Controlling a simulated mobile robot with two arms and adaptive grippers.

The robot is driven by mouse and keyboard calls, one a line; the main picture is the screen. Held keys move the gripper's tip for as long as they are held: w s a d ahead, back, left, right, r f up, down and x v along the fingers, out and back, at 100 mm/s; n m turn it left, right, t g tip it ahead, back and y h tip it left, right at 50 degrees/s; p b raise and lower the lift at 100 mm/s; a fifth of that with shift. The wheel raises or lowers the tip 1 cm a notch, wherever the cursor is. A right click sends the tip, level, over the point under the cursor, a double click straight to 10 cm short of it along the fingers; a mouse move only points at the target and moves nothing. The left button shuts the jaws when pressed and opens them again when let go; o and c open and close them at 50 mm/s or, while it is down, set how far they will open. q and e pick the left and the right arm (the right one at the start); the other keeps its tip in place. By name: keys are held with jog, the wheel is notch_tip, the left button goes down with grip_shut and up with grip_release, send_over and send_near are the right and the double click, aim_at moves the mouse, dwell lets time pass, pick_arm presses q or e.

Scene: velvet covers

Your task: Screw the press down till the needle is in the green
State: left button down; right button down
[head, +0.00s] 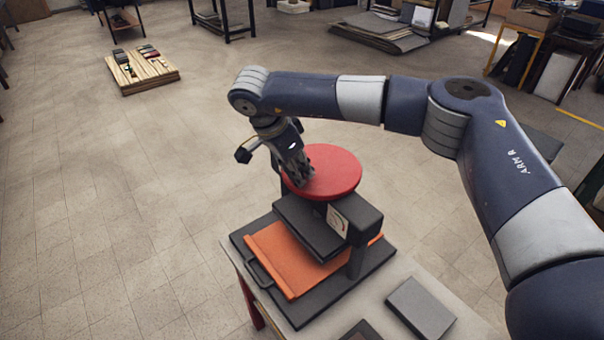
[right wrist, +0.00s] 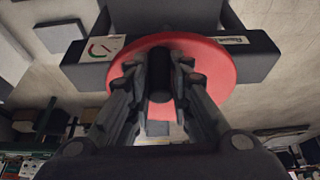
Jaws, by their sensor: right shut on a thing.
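The press stands on a light table. Its round red wheel (head: 334,174) sits on top of the dark press head (head: 305,222). My right gripper (head: 298,180) is at the left part of the wheel. In the right wrist view, its fingers (right wrist: 158,80) are shut on a dark upright knob (right wrist: 158,62) on the red wheel (right wrist: 215,65). A white gauge (head: 338,221) is on the side of the press head. It also shows in the right wrist view (right wrist: 101,48), with red and green marks; the needle is too small to read. My left gripper is out of view.
An orange board with a dark handle (head: 290,262) lies on the press base (head: 290,316). A grey block (head: 421,308) lies on the table (head: 375,318) to the right. A low wooden platform (head: 150,75) stands far left; the floor between is clear.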

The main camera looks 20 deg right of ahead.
jog(key=shift+w+a+r, duration=0.15)
jog(key=shift+w+a, duration=0.15)
jog(key=shift+w, duration=0.35)
jog(key=c, duration=1.5)
grip_release()
jog(key=shift+d, duration=0.1)
jog(key=shift+o, duration=0.2)
jog(key=v, duration=1.1)
jog(key=shift+r, duration=0.35)
